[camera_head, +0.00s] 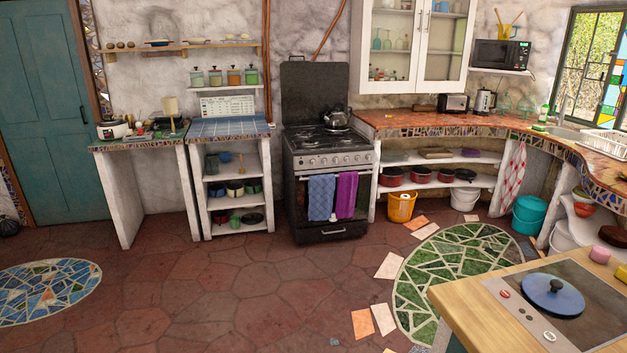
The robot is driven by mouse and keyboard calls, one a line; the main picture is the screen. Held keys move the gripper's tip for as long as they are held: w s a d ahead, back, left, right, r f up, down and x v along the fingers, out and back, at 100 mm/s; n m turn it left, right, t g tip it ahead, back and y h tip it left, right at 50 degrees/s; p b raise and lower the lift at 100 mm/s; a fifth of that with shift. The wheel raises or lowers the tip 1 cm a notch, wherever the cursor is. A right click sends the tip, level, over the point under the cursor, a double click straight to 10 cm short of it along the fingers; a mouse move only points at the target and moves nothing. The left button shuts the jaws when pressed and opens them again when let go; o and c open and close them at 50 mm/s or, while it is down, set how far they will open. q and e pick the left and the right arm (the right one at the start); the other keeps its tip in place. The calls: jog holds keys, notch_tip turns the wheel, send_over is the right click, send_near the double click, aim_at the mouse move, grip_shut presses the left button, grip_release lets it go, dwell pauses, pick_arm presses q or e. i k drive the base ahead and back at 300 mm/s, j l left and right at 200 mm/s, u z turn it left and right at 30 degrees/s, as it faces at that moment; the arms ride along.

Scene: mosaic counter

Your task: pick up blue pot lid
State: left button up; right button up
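A round blue pot lid (570,303) with a dark knob on top lies on the dark cooktop (601,330) at the lower right. From this angle I cannot tell whether a pan is under the lid. The cooktop is set in a wooden-topped counter (462,297) that runs out of the frame. Neither of my grippers shows in this view.
A pink cup-like item (600,255) stands on the counter's far edge, behind the cooktop. A black stove (325,225) with a kettle (337,118) stands at the back wall. The tiled floor (240,290) left of the wooden counter is open.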

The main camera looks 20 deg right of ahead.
aim_at(554, 294)
jog(key=i+z, duration=0.25)
jog(key=i, duration=0.6)
jog(key=i+j+z, duration=0.2)
jog(key=i, duration=0.6)
jog(key=i+l+z, duration=0.2)
jog(key=i+z, duration=0.25)
jog(key=i, duration=0.15)
jog(key=i+z, duration=0.45)
jog(key=i+j+z, duration=0.4)
jog(key=i, duration=0.25)
jog(key=i+z, duration=0.2)
jog(key=z, duration=1.75)
